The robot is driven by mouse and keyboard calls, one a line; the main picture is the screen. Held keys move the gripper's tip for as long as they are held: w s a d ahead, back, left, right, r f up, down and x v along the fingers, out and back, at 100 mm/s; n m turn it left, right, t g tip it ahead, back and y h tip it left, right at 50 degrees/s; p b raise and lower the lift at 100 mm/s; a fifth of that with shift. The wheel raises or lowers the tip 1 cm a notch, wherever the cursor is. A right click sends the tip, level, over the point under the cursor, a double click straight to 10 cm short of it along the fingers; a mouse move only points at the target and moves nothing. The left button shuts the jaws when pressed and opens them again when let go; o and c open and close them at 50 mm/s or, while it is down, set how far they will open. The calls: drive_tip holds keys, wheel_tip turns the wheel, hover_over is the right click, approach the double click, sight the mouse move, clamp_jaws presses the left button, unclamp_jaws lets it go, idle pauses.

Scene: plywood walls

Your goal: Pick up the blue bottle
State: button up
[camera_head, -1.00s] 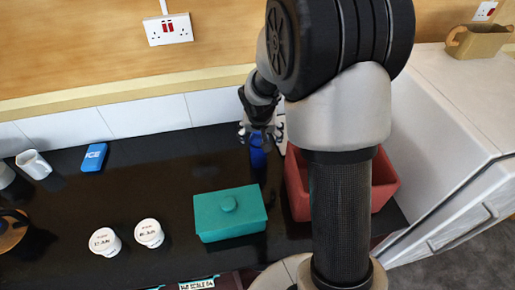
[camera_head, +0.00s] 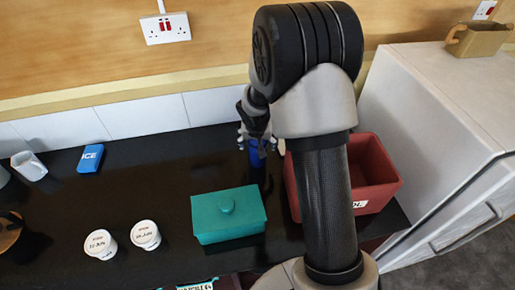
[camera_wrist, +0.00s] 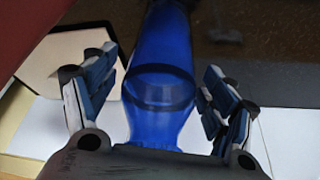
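The blue bottle (camera_head: 256,153) stands at the back of the black counter, below my gripper (camera_head: 252,135) and partly hidden by it in the head view. In the wrist view the translucent blue bottle (camera_wrist: 160,92) lies between the two fingers of my gripper (camera_wrist: 160,88). The fingers are spread on either side of it, with a narrow gap visible on each side. The gripper is open and around the bottle.
A red crate (camera_head: 366,160) stands close right of the bottle, partly behind my arm. A teal lidded box (camera_head: 228,222) is in front. Two white-lidded tubs (camera_head: 146,235), a blue ICE pack (camera_head: 91,158) and a white mug (camera_head: 29,166) are left. The tiled wall (camera_head: 155,115) is close behind.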

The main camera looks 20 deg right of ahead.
drive_tip(key=c, duration=1.2)
drive_tip(key=shift+c, duration=0.4)
drive_tip(key=shift+r, duration=0.15)
